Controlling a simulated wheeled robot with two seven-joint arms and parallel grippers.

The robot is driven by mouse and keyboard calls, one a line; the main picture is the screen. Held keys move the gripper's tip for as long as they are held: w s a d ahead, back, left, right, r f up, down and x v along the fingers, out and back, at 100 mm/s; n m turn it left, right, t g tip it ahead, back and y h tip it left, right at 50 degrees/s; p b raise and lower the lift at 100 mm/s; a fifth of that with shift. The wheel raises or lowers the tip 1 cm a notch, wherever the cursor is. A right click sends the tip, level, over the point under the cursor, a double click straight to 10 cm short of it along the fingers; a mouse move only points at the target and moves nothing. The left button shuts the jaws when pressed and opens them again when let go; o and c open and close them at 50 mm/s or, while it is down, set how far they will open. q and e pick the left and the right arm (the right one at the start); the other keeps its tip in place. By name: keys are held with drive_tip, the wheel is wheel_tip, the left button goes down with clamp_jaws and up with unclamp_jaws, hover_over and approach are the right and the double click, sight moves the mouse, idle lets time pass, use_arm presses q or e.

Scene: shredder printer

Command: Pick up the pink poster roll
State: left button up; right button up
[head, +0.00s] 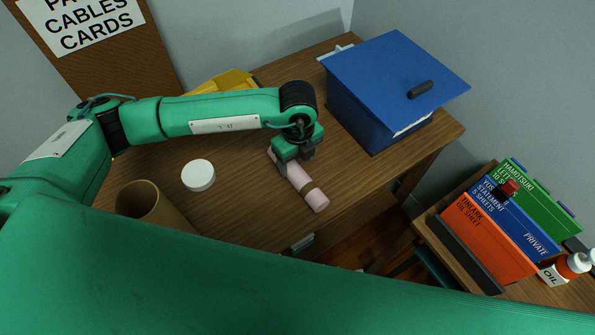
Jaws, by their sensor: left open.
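The pink poster roll (312,196) lies on the wooden table near its front edge, running from upper left to lower right, with a darker band around it. My left gripper (296,168) points down over the upper part of the roll, its fingers open on either side of it. The gripper hides part of the roll, and I cannot tell whether the fingers touch it. My right gripper is out of the picture.
A blue box with a lid (385,75) stands right of the gripper. A white round lid (198,175) and a brown cardboard tube (140,199) are on the left. A yellow object (222,82) lies behind my arm. Colored folders (485,240) and an oil bottle (562,269) are at lower right.

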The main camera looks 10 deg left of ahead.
sight(297, 171)
use_arm(q)
drive_tip(key=shift+f, duration=0.55)
drive_tip(key=shift+s+f, duration=0.1)
drive_tip(key=shift+f, duration=0.35)
wheel_tip(297, 171, down, 5)
drive_tip(key=shift+r+p, duration=0.15)
drive_tip(key=shift+p, duration=0.55)
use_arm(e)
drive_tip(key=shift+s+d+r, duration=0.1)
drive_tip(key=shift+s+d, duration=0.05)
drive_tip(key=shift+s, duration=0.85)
use_arm(q)
drive_tip(key=c, duration=1)
drive_tip(key=shift+c, duration=0.4)
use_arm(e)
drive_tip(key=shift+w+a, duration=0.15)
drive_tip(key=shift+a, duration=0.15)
